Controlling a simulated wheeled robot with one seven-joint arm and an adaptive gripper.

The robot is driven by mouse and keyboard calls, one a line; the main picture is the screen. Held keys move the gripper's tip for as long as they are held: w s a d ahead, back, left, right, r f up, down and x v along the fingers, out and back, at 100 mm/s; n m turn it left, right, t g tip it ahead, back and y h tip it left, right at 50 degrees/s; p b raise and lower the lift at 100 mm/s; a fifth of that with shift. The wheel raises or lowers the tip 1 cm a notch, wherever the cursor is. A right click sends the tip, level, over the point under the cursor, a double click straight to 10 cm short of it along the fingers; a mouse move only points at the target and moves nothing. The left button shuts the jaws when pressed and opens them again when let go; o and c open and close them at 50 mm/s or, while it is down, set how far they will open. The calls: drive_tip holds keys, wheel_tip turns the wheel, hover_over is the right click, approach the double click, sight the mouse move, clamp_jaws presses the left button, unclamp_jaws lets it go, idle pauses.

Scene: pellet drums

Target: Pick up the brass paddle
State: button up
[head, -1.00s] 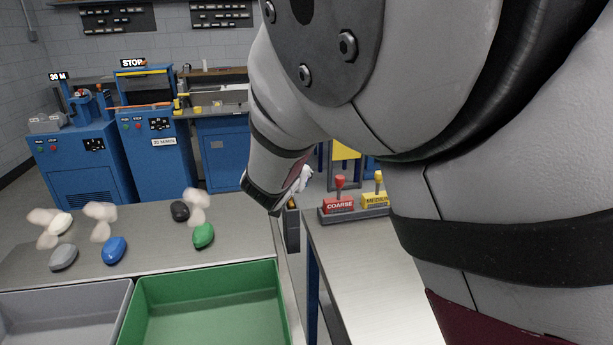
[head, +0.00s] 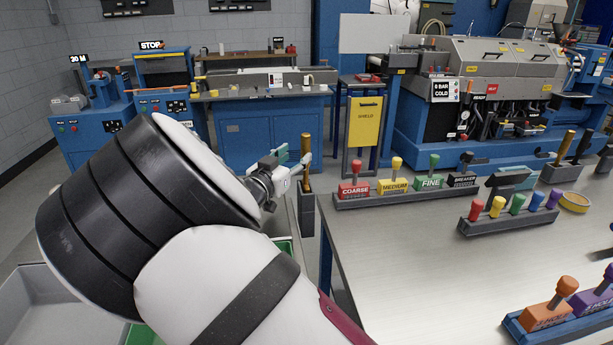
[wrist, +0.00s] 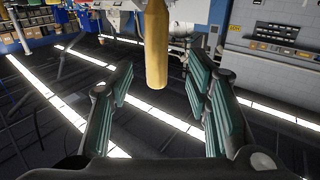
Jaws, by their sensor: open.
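A brass paddle handle (head: 307,148) stands upright in a dark holder (head: 307,215) at the left end of the steel table. My gripper (head: 292,165) is beside the handle, to its left in the head view. In the wrist view the brass handle (wrist: 156,45) hangs down from the top edge, between the spread teal finger pads and apparently ahead of them. My gripper (wrist: 160,88) is open and empty. No contact with the handle shows. The paddle's lower part is hidden in the holder.
A rack of labelled handles, with COARSE (head: 354,190) at its left end, stands right of the paddle. Another brass-coloured handle (head: 565,148) stands at far right. The steel table (head: 420,265) has clear room in front. A green bin (head: 285,246) is partly hidden below my arm.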

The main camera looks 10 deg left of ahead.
sight(303, 152)
drive_tip(key=shift+f+x, duration=0.15)
drive_tip(key=shift+x, duration=1.45)
drive_tip(key=shift+f+x, duration=0.15)
drive_tip(key=shift+x, duration=1.4)
drive_tip(key=shift+d, duration=0.15)
clamp_jaws()
